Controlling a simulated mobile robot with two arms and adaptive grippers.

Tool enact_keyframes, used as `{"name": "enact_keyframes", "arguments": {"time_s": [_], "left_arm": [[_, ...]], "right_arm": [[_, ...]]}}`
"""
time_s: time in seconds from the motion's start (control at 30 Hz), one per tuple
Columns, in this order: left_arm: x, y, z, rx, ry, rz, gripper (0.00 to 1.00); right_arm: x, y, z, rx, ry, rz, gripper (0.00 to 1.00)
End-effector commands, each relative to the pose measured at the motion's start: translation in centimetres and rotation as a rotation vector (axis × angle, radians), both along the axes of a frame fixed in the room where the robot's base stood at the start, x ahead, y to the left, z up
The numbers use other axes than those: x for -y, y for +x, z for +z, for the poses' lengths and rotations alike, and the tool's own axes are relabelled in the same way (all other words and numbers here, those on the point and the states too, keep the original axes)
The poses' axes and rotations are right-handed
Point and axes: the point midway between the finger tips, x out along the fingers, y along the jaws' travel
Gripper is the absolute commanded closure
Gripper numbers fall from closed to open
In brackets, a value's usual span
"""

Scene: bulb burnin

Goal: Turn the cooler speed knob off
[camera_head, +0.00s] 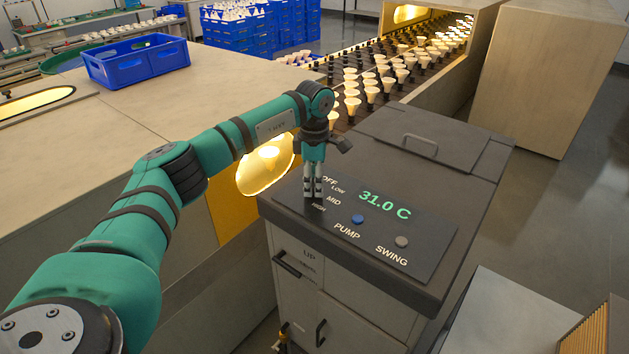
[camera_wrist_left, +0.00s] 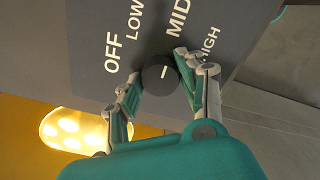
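The cooler speed knob (camera_wrist_left: 161,75) is a dark round knob on the cooler's control panel (camera_head: 432,235). In the left wrist view, its short white mark lies near the middle of its face, and the labels OFF, LOW, MID and HIGH fan around it. My left gripper (camera_head: 312,193) points down at the panel's left part and hides the knob in the head view. Its two fingers (camera_wrist_left: 158,66) stand on either side of the knob, very close to it. Whether both press on it is unclear. My right gripper is in neither view.
The panel also carries a green 31.0 C display (camera_head: 385,203), a blue PUMP button (camera_head: 357,218) and a grey SWING button (camera_head: 402,241). A lid handle (camera_head: 420,143) stands behind. A lit opening (camera_head: 266,167) lies left of the gripper. A blue crate (camera_head: 135,58) sits at upper left.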

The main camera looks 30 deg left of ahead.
Motion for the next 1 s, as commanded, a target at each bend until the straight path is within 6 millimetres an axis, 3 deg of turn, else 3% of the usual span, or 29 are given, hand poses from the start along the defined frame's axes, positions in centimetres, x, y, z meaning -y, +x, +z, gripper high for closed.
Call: {"name": "enact_keyframes", "arguments": {"time_s": [0.03,0.2,0.57,1.0], "left_arm": [[0.03,-0.01,0.02,-0.001,0.000,0.000,0.70],[0.03,-0.01,0.02,-0.001,0.000,0.000,0.92],[0.03,0.03,0.02,0.001,-0.001,0.058,0.93],[-0.02,0.12,0.07,0.002,-0.001,0.403,0.93]], "right_arm": [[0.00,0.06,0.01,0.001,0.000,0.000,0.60],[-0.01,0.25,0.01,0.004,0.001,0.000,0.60],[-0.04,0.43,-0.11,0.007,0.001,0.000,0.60],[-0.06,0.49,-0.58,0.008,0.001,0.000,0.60]]}}
